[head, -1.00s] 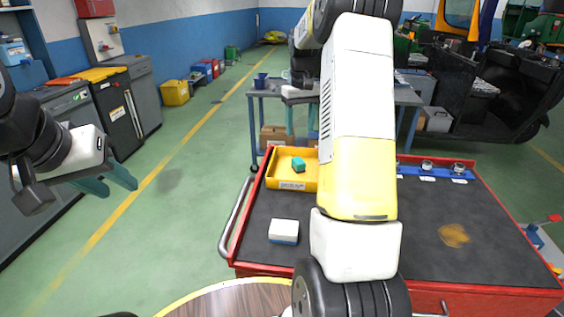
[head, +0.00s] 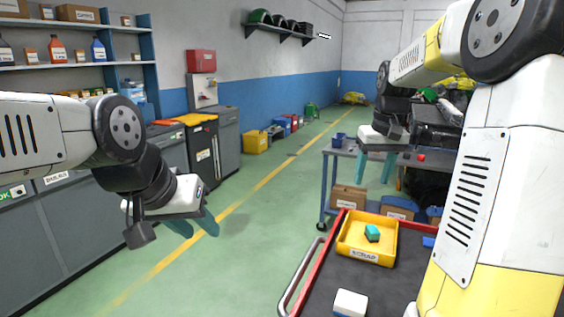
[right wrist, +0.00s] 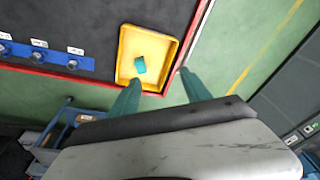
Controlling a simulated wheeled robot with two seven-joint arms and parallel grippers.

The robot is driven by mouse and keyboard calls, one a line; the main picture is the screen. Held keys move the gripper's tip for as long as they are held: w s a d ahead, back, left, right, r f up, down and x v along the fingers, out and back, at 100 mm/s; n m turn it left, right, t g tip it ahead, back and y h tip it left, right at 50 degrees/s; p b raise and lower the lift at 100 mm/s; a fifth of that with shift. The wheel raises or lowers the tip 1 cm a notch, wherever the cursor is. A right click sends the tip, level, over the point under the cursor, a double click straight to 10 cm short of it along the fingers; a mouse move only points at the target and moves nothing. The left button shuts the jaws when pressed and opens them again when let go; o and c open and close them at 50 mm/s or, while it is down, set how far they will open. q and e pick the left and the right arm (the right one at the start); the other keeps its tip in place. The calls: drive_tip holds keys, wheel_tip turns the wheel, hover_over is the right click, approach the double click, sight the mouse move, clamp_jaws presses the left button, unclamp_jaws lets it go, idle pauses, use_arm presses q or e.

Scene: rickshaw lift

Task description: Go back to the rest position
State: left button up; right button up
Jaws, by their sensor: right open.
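My left gripper (head: 190,226) hangs at the left of the head view over open green floor, its two teal fingers apart and nothing between them. My right gripper (head: 377,172) is in the upper right of the head view, beyond the yellow tray, with its teal fingers apart and empty. In the right wrist view its open fingers (right wrist: 158,90) point toward the yellow scrap tray (right wrist: 123,44). The tray (head: 345,246) stands on the red-edged cart (head: 312,272) and holds a teal block (head: 372,233). My right arm hides much of the cart.
A white and blue box (head: 350,303) lies on the cart's dark top. A grey-blue table (head: 343,151) with cardboard boxes (head: 348,196) below stands behind the cart. Cabinets (head: 203,148) and shelves line the left. The floor (head: 235,265) between is clear.

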drive_tip(key=s+a+t, duration=0.2)
drive_tip(key=s+a, duration=0.3)
drive_tip(key=s, duration=0.6)
drive_tip(key=s+a+t+y, duration=0.1)
drive_tip(key=s+a, duration=0.4)
drive_tip(key=s, duration=0.6)
drive_tip(key=shift+t+y, duration=0.3)
drive_tip(key=shift+t, duration=0.2)
